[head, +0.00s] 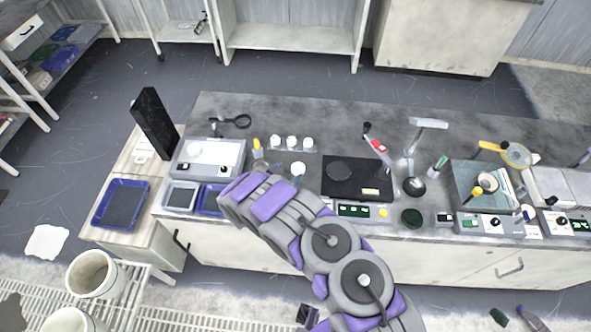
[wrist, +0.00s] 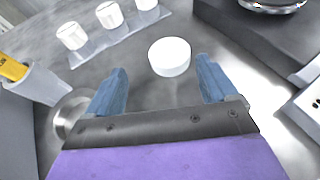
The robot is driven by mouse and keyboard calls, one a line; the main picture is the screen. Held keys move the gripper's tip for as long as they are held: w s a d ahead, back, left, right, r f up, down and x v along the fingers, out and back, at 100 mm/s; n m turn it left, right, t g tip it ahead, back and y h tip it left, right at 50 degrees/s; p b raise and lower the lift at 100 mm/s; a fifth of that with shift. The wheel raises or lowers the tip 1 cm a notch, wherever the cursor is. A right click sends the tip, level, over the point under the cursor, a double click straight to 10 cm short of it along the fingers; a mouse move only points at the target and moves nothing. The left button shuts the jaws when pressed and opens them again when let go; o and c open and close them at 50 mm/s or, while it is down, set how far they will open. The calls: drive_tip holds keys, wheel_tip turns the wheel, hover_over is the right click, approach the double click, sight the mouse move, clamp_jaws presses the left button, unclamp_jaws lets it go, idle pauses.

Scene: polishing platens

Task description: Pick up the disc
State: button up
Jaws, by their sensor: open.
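A white round disc (wrist: 169,56) lies on the grey bench top in the wrist view, just beyond my fingertips and roughly centred between them. It also shows in the head view (head: 298,168), small, close to the end of my arm. My gripper (wrist: 161,80) is open and empty, with its two blue fingers spread wide. The disc is ahead of the fingers, not touching them. In the head view my arm hides the gripper's fingers.
Several white cups (wrist: 110,14) stand on a strip left of the disc. A container with a yellow item (wrist: 13,68) is at the left. A black platen machine (head: 357,178) stands right of the disc. Blue trays (head: 121,205) lie at the left end.

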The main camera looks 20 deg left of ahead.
sight(294, 169)
drive_tip(key=w+d, duration=0.2)
drive_tip(key=w, duration=0.1)
drive_tip(key=shift+d+f+b, duration=0.3)
drive_tip(key=shift+d, duration=0.05)
drive_tip(key=shift+w+d, duration=0.1)
drive_tip(key=shift+d, duration=0.15)
drive_tip(key=shift+a+f, duration=0.2)
drive_tip(key=shift+a, duration=0.75)
drive_tip(key=c, duration=0.5)
drive_tip(key=shift+d+r, duration=0.1)
drive_tip(key=shift+d, duration=0.55)
drive_tip(key=c, duration=0.7)
drive_tip(key=shift+a, duration=0.35)
drive_tip(key=shift+a+r, duration=0.1)
drive_tip(key=shift+r, duration=0.4)
drive_tip(key=r, duration=0.1)
drive_tip(key=s+r+p, duration=0.1)
drive_tip(key=r, duration=0.1)
drive_tip(key=shift+d, duration=0.2)
drive_tip(key=s, duration=0.4)
drive_tip(key=s+p, duration=0.1)
drive_tip(key=s, duration=0.4)
drive_tip(key=s+r+p, duration=0.1)
drive_tip(key=s, duration=0.4)
drive_tip(key=shift+s+d, duration=0.1)
drive_tip(key=shift+s+d+p, duration=0.2)
drive_tip(key=shift+s+p, duration=0.1)
drive_tip(key=shift+s, duration=0.25)
